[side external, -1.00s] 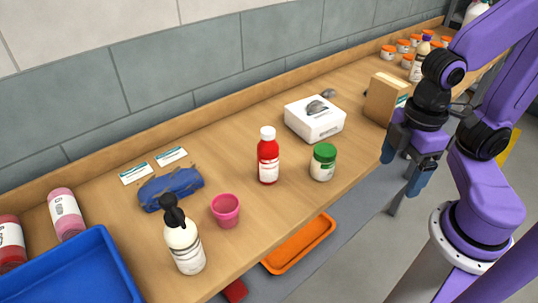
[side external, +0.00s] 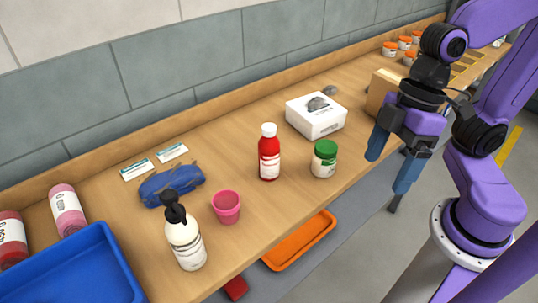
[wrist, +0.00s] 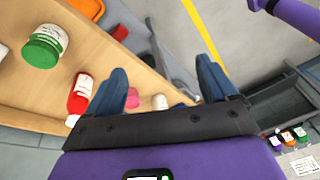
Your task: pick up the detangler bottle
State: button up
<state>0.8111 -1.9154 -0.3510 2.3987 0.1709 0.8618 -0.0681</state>
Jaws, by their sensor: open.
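Labels are too small to tell which bottle is the detangler. A red bottle with a white cap (side external: 269,157) stands upright mid-counter; it also shows in the wrist view (wrist: 78,103). A white bottle with a black pump top (side external: 186,243) stands upright near the front edge. Two bottles, pink (side external: 67,210) and red (side external: 11,240), are at the far left. My gripper (side external: 389,175) is open and empty, right of the green-lidded jar, around the counter's front edge. Its spread fingers (wrist: 160,70) also show in the wrist view.
Near the red bottle are the green-lidded jar (side external: 323,160), a white box (side external: 316,120) and a pink cup (side external: 226,208). A cardboard box (side external: 383,92) is behind my gripper. A blue tray (side external: 75,265) is at left, an orange tray (side external: 300,240) below the counter.

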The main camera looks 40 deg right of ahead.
jog(key=w+a+m+t+y, duration=0.2)
jog(key=w+a+y, duration=0.2)
jog(key=a, duration=0.4)
jog(key=m+t+h, duration=0.5)
jog(key=m+t, duration=0.4)
jog(key=t, duration=0.3)
send_over(277, 149)
jog(key=s, duration=0.3)
jog(key=shift+n+g, duration=0.3)
jog(key=f, duration=1)
jog(key=shift+w+d+f, duration=0.15)
jog(key=shift+d, duration=0.15)
jog(key=shift+f, duration=0.55)
jog(key=shift+w+f, duration=0.1)
jog(key=shift+w, duration=0.1)
jog(key=shift+x, duration=3.55)
